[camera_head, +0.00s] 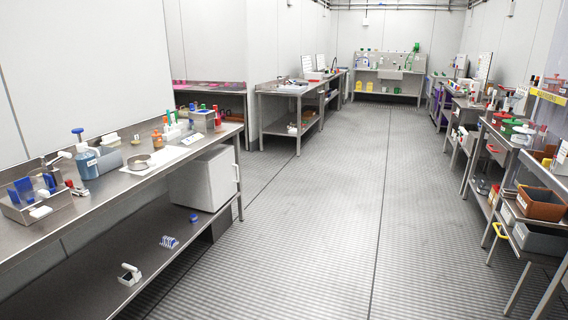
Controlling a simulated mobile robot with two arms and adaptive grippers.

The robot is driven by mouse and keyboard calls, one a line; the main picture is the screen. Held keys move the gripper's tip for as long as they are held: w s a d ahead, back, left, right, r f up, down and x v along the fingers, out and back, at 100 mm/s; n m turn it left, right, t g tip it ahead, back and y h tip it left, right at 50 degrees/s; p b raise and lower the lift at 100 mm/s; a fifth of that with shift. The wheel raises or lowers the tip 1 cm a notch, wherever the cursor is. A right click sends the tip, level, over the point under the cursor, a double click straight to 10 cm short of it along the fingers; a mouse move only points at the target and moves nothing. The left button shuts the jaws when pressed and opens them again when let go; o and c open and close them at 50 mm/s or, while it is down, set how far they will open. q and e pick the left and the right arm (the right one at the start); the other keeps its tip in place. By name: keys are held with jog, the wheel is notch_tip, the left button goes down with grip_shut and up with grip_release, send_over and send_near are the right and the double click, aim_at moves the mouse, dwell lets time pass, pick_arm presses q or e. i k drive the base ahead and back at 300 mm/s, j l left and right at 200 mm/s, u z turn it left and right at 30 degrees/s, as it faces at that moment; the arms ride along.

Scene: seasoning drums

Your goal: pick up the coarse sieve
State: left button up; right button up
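A shallow round metal dish-like item (138,162) lies on the left steel workbench (98,190), near a white sheet (165,158). It may be a sieve, but it is too small to tell whether its mesh is coarse. No other sieve can be made out clearly. Neither of my grippers shows in this view.
A blue pump bottle (84,158) and a grey bin stand left of the dish. A metal tray (35,203) holds blue items. A white box (204,178) sits under the bench. Benches line the right wall; the central floor (320,200) is clear.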

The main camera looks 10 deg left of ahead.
aim_at(143, 163)
jog(key=i+u, duration=0.35)
jog(key=i, duration=0.15)
jog(key=i+u, duration=0.35)
jog(key=i+l+u, duration=0.35)
jog(key=i, duration=0.2)
jog(key=i+l+u, duration=0.35)
jog(key=i, duration=0.1)
